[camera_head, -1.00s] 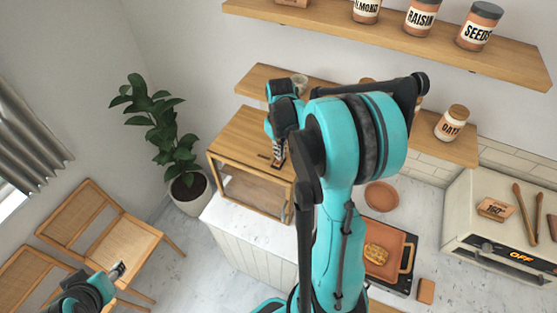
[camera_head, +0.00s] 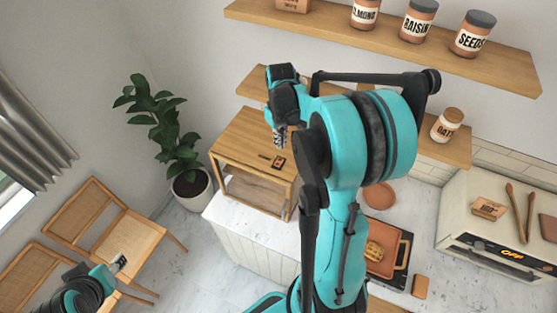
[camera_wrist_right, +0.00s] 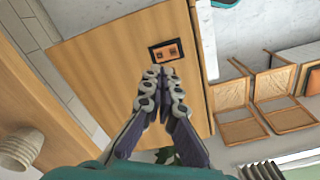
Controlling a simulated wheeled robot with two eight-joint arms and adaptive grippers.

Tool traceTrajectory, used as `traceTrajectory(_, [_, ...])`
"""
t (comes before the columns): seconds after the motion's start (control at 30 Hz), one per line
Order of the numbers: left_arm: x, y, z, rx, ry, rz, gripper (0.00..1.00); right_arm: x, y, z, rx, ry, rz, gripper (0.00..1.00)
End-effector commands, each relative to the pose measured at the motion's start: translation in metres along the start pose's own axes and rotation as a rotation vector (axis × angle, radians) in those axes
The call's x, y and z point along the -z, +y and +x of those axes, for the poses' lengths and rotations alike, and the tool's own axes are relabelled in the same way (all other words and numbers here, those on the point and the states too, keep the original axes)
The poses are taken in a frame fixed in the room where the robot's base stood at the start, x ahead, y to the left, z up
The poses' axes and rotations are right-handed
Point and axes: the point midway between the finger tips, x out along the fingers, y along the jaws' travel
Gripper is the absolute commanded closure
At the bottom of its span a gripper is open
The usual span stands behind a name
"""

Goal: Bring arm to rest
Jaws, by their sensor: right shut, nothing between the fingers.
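My right arm rises through the middle of the head view and bends over to the left. Its gripper (camera_head: 279,140) hangs above the wooden cabinet (camera_head: 240,140), and in the right wrist view the fingers (camera_wrist_right: 164,80) are together with nothing between them. The cabinet top (camera_wrist_right: 120,65) lies below them in that view, with a small dark-framed plate (camera_wrist_right: 165,51) just past the fingertips. My left gripper (camera_head: 120,262) is at the lower left of the head view, in front of a chair; it is too small to tell whether it is open.
Wooden shelves (camera_head: 400,50) with jars run along the wall, close behind my right arm. A potted plant (camera_head: 170,130) stands left of the cabinet. A tray with bread (camera_head: 375,250) and a cream oven (camera_head: 460,225) are to the right. Chairs (camera_head: 130,245) stand at lower left.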

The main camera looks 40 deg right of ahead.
Motion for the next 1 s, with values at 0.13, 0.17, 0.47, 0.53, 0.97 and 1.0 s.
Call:
traceTrajectory(0.13, [0.000, 0.000, 0.000, 0.000, 0.000, 0.000, 0.53, 0.000, 0.000, 0.000, 0.000, 0.000, 0.000, 1.00])
traceTrajectory(0.17, [0.000, 0.000, 0.000, 0.000, 0.000, 0.000, 0.53, 0.000, 0.000, 0.000, 0.000, 0.000, 0.000, 1.00])
traceTrajectory(0.47, [0.000, 0.000, 0.000, 0.000, 0.000, 0.000, 0.53, -0.006, -0.025, -0.018, -0.020, 0.053, -0.009, 1.00])
traceTrajectory(0.53, [0.000, 0.000, 0.000, 0.000, 0.000, 0.000, 0.53, -0.013, -0.045, -0.031, -0.034, 0.101, -0.015, 1.00])
traceTrajectory(0.97, [0.000, 0.000, 0.000, 0.000, 0.000, 0.000, 0.53, -0.078, -0.161, -0.074, -0.038, 0.464, -0.040, 1.00])
traceTrajectory(1.0, [0.000, 0.000, 0.000, 0.000, 0.000, 0.000, 0.53, -0.083, -0.167, -0.074, -0.032, 0.489, -0.040, 1.00])
